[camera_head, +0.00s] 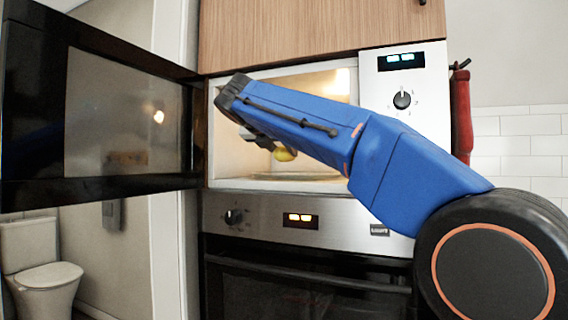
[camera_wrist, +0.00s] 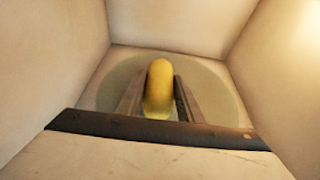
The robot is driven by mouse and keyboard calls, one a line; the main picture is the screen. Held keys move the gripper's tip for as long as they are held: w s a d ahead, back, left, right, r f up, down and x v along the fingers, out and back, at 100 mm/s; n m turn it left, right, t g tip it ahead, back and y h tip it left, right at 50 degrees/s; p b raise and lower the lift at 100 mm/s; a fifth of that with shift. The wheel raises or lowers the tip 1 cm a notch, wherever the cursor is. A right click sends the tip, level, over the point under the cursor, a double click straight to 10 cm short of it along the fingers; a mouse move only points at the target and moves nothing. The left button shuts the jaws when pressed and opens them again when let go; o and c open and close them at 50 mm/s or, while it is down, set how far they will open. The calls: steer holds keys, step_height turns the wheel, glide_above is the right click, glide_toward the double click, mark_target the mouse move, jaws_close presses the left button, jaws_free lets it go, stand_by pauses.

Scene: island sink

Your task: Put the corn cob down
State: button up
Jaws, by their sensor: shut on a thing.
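The yellow corn cob (camera_wrist: 159,88) is held between the two fingers of my gripper (camera_wrist: 159,92), which is shut on it. In the head view, a small part of the corn cob (camera_head: 285,154) shows below my gripper (camera_head: 270,146), inside the open microwave (camera_head: 228,160). The round glass plate (camera_head: 268,176) lies on the microwave floor. In the wrist view, the plate (camera_wrist: 215,93) is behind and around the cob. I cannot tell whether the cob touches the plate. My blue arm hides much of the microwave opening.
The microwave door (camera_head: 125,110) stands wide open to the left. Pale inner walls (camera_wrist: 75,70) enclose my gripper on the sides. An oven (camera_head: 305,275) is below, a wooden cabinet (camera_head: 320,35) above, and a red hanging item (camera_head: 461,115) at right.

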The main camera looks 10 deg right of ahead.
steer(key=shift+w+d, duration=0.1)
steer(key=shift+w, duration=0.1)
steer(key=shift+f, duration=1.75)
steer(key=o, duration=1.3)
steer(key=shift+f, duration=0.1)
steer(key=shift+c, duration=0.2)
steer(key=v, duration=1.2)
